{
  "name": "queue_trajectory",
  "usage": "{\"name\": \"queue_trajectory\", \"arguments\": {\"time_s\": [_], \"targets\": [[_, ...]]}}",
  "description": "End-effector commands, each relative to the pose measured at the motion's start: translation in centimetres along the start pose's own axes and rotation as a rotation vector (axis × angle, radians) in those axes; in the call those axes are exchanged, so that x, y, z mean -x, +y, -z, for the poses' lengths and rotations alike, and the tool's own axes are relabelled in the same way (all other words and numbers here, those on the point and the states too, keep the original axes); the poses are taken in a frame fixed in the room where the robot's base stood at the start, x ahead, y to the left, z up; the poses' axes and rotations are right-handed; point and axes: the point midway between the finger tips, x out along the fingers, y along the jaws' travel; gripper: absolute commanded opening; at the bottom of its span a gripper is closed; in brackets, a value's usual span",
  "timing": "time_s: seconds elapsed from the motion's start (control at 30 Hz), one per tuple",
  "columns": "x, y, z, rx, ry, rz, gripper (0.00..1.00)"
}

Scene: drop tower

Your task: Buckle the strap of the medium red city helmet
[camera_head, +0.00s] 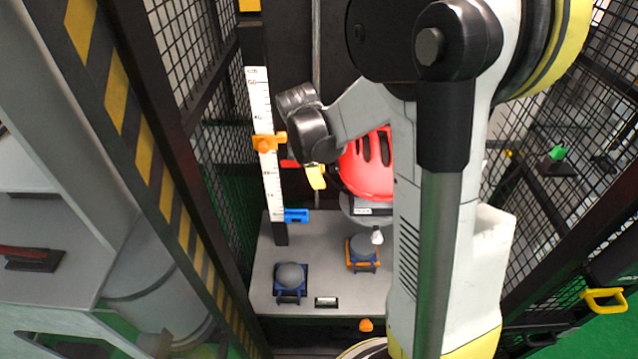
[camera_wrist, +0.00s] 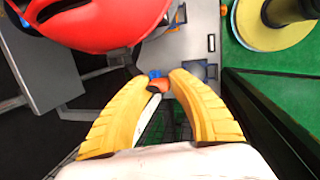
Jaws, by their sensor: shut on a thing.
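The red helmet (camera_head: 366,168) sits on a grey headform above the pale base plate, with dark vents on top. My arm hides its right part in the head view. In the wrist view the helmet (camera_wrist: 95,22) fills the upper left. Its dark strap (camera_wrist: 132,62) runs down from the rim toward my left fingertip. My gripper (camera_head: 317,177) is just left of the helmet. In the wrist view its yellow fingers (camera_wrist: 158,78) close around a small thing, apparently the strap's end. The buckle itself is not clear.
A white scale (camera_head: 262,100) on a dark post stands left, with an orange slider (camera_head: 268,142) and a blue slider (camera_head: 297,215). Grey rounded anvils in blue (camera_head: 290,278) and orange (camera_head: 362,248) holders rest on the base plate (camera_head: 335,278). Mesh guards close both sides.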

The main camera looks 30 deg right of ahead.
Motion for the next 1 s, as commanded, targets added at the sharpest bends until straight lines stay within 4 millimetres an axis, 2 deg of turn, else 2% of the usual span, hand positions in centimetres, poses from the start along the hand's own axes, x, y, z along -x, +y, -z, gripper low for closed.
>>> {"name": "queue_trajectory", "arguments": {"time_s": [0.37, 1.0], "targets": [[1.8, 3.4, -0.3, 0.0, 0.0, 0.0, 0.11], [3.8, 7.6, -4.5, -0.001, 0.001, 0.0, 0.11]]}}
